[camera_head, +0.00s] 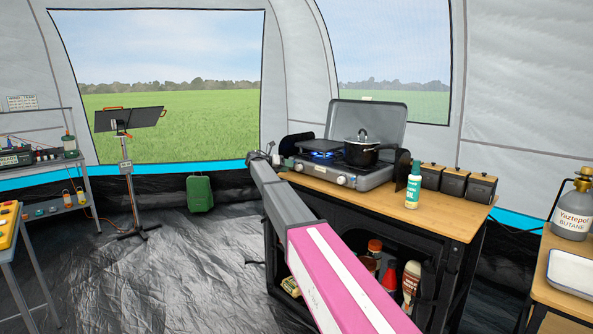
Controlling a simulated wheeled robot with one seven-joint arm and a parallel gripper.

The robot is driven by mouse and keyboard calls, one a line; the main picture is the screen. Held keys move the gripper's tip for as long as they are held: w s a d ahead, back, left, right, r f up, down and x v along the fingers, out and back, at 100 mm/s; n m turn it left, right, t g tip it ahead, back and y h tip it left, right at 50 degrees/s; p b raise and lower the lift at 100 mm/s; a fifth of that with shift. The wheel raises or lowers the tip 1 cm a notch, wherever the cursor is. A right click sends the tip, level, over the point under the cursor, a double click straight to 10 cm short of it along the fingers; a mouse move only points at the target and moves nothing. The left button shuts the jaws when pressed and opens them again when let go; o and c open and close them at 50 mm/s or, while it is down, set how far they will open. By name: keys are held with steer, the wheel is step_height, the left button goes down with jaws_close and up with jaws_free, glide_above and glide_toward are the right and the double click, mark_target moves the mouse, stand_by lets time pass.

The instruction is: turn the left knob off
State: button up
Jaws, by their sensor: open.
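The camping stove (372,181) stands on the wooden-topped cabinet with its lid raised at the back. A blue flame (322,154) burns at its left burner, under a dark flat pan or plate (318,145). A black pot (361,154) with a glass lid stands on the right burner. The left knob (299,166) shows small at the left of the stove's front; its turn angle is too small to read. Another knob (341,180) is farther right on that front. My gripper (272,155) is open and empty, left of the stove's left front corner, apart from the left knob.
A green-and-white bottle (413,186) and several dark canisters (453,183) stand right of the stove on the cabinet top (440,206). Shelves below hold bottles. A music stand (128,170) and a green case (200,193) are to the left. The floor between is clear.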

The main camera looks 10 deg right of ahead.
mark_target(298, 168)
steer(key=shift+x, duration=2.85)
steer(key=shift+d, duration=0.1)
steer(key=c, duration=0.6)
